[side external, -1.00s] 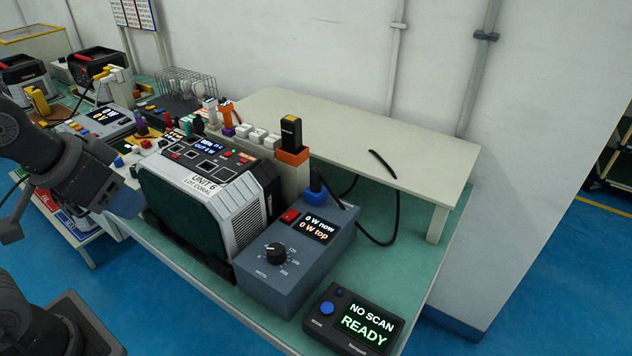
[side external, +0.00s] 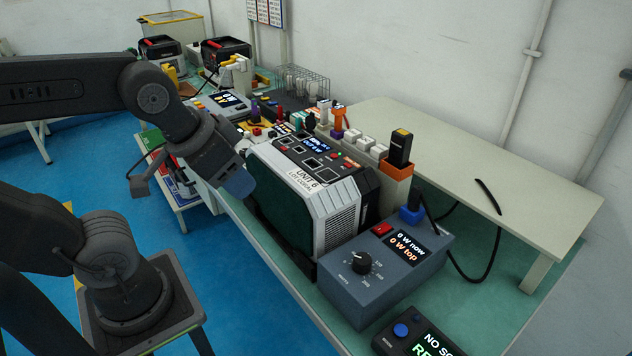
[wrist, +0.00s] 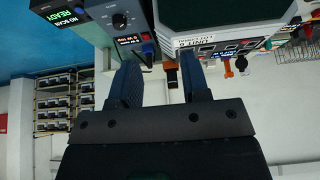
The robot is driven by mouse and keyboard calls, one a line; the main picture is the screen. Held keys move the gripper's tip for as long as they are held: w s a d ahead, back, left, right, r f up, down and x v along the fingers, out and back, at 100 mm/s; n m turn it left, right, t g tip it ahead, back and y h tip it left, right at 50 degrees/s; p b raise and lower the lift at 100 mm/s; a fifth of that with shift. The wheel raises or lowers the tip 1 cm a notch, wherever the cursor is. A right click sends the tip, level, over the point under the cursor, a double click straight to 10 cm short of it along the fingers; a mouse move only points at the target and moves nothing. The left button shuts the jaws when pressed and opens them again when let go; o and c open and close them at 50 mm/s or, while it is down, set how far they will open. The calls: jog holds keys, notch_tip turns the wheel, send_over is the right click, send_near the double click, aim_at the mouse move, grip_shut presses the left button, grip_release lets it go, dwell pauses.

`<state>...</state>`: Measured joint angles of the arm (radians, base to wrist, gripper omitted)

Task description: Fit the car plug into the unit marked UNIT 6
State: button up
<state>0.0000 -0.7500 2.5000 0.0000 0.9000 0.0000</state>
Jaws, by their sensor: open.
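UNIT 6 (side external: 317,170) is a boxy silver-and-black power unit with a dark green side panel. Its label reads "UNIT 6", and its top has dark square sockets, red buttons and a lit display. It shows upside down in the wrist view (wrist: 222,37). My gripper (side external: 237,187) is at the unit's left, with blue fingers. In the wrist view the fingers (wrist: 160,75) are apart with nothing between them. I cannot tell for sure which thing is the car plug. Candidates are an orange plug (side external: 339,119) behind the unit and a black yellow-marked piece (side external: 400,147) standing in an orange-topped holder.
A grey load meter (side external: 375,275) reading "0 W now, 0 W top" stands right of the unit, with a blue plug (side external: 411,215) and black cable. A scanner box (side external: 415,338) is in front. A white rack of pale blocks (side external: 360,142) is behind. The pale shelf (side external: 480,160) is largely clear.

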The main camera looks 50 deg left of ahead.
jog(key=shift+o, duration=0.2)
jog(key=shift+o, duration=0.8)
jog(key=w+d+r+n+g, duration=0.1)
jog(key=w+r+n+g, duration=0.1)
jog(key=w+r+n, duration=0.65)
jog(key=n+g, duration=0.4)
jog(key=n, duration=0.6)
send_over(418, 187)
notch_tip(418, 187, down, 9)
jog(key=shift+m, duration=0.25)
notch_tip(418, 187, down, 14)
jog(key=shift+r, duration=0.1)
jog(key=shift+c, duration=0.5)
grip_shut()
